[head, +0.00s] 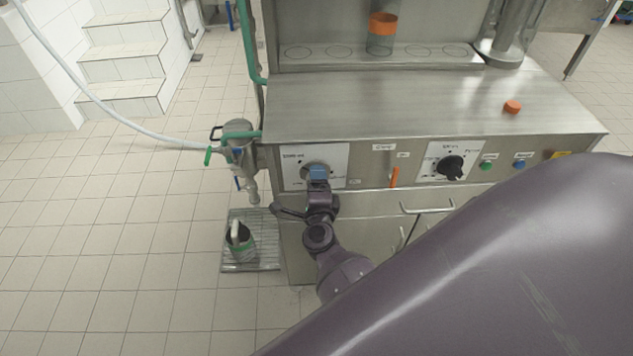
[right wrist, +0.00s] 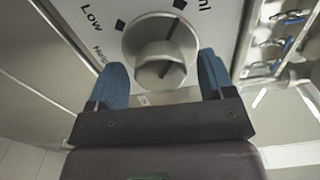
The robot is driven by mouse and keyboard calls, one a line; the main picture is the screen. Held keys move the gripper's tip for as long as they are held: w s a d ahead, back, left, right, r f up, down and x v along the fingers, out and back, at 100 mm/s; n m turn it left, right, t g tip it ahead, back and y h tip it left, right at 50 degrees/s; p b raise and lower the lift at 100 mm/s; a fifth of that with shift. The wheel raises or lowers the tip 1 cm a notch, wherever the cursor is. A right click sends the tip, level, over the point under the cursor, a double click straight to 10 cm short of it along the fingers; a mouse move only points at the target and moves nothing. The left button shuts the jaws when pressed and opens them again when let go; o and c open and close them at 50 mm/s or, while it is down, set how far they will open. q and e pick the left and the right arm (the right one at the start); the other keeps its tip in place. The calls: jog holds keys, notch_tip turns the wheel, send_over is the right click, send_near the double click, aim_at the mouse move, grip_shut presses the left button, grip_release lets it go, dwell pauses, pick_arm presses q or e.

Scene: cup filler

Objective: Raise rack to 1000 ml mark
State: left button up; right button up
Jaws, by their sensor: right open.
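A grey round knob (right wrist: 158,42) sits on a white label panel marked "Low" and "ml". In the head view the panel (head: 340,155) is at the left of the machine front and reads about "1000 ml". A low wire rack (head: 272,262) is at the machine's left side, holding a metal jug (head: 240,243). My left gripper is not in view.
A nozzle with a valve (head: 240,145) hangs above the rack. A black dial (head: 450,167), a small orange lever (head: 394,177) and coloured buttons are further right. A cup with an orange band (head: 382,35) stands at the back. Tiled floor at left is clear.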

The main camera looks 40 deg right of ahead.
jog(key=v, duration=0.7)
jog(key=shift+p, duration=0.3)
